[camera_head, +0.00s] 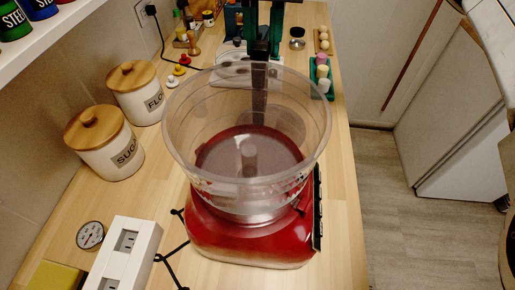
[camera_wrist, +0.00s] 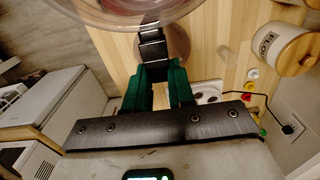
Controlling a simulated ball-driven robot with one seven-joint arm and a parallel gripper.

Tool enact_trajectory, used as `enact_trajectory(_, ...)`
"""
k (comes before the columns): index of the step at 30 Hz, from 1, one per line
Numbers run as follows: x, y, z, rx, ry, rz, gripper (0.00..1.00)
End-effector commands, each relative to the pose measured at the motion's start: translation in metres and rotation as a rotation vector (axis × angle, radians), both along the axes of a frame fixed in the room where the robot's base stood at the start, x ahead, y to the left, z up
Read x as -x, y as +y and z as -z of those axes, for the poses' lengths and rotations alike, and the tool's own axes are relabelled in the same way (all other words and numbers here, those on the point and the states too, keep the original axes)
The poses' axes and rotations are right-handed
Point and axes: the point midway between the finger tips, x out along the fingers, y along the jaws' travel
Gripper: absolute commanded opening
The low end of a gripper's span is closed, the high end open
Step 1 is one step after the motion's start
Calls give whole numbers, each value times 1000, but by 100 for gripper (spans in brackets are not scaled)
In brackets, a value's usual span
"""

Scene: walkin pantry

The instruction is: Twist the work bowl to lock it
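The clear work bowl (camera_head: 178,140) sits upright on the red food processor base (camera_head: 250,238) on the counter. Its rim also shows at the top of the wrist view (camera_wrist: 120,22). The bowl's black handle (camera_head: 259,95) is on the far side, seen partly through the clear wall; it also shows in the wrist view (camera_wrist: 152,48). My gripper (camera_head: 263,38) is at the handle's upper end. Its green fingers (camera_wrist: 157,72) lie on either side of the handle and appear closed on it. The lock between bowl and base cannot be made out.
Flour (camera_head: 137,92) and sugar (camera_head: 104,142) canisters stand at the left. A white outlet block (camera_head: 124,255), a dial gauge (camera_head: 90,235) and black cable lie front left. A green tray (camera_head: 322,78) stands behind right. The counter's right edge is near the base.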

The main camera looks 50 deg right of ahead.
Motion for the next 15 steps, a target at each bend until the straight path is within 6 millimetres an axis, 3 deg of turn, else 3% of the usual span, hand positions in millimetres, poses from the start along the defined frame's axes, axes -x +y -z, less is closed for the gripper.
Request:
enact_trajectory(8, 0, 0, 0, 0, 0, 1, 50)
enact_trajectory(15, 0, 0, 0, 0, 0, 1, 51)
